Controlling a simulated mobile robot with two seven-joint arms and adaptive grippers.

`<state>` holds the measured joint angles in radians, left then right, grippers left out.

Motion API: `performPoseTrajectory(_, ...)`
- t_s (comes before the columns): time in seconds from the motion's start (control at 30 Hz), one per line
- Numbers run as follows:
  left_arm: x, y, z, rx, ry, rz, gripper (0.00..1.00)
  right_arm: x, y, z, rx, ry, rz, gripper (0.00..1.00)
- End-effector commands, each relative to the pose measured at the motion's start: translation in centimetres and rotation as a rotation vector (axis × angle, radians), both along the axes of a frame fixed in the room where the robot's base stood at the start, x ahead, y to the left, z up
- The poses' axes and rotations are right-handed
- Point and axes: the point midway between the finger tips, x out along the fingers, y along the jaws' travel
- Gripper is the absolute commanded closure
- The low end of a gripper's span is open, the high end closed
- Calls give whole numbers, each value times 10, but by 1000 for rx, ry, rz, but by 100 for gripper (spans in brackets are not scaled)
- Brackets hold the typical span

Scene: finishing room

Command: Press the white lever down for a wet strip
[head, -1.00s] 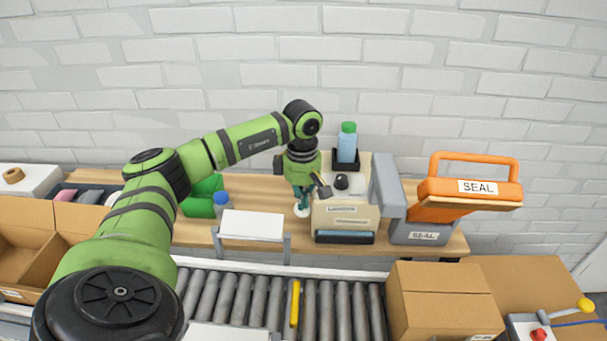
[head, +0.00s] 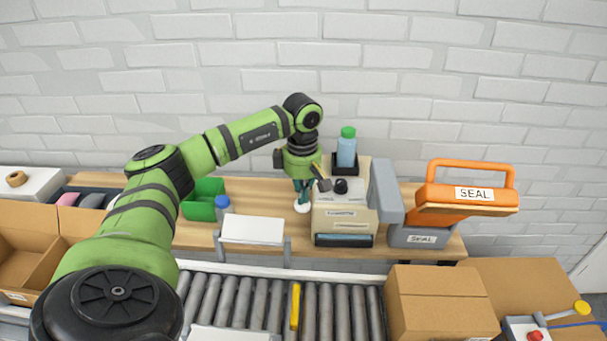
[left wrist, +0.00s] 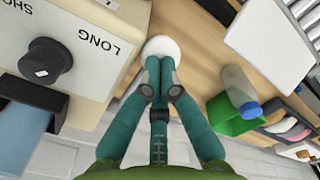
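The tape dispenser (head: 341,224) is a cream box on the bench with a black dial on top. The white lever's round end (head: 302,207) shows beside the dispenser's left side; in the left wrist view the white end (left wrist: 161,46) lies just beyond my fingertips. My left gripper (head: 303,203) points down over it, its teal fingers together. It also shows in the left wrist view (left wrist: 159,64), with nothing seen between the fingertips. The fingertips overlap the white end; whether they touch it I cannot tell. The lever's arm is hidden. My right gripper is out of view.
A blue bottle (head: 346,150) stands behind the dispenser, and an orange-handled SEAL tool (head: 465,195) to its right. A white panel (head: 253,229), a blue-capped bottle (head: 222,205) and a green bin (head: 200,208) are left. A roller conveyor (head: 262,302) and closed carton (head: 440,303) lie in front.

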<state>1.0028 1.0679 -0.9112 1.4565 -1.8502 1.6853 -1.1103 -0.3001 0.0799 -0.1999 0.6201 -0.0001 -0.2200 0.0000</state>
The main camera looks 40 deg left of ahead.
Motion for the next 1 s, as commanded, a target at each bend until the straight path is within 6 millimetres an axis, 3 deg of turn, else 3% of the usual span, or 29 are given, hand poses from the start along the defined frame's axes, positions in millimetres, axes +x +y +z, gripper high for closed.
performPoseTrajectory(0.7, 10, 8, 60, -1, -1, 1, 100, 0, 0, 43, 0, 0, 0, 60)
performPoseTrajectory(1.0, 12, 10, 70, 0, -1, -1, 100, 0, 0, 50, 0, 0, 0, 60)
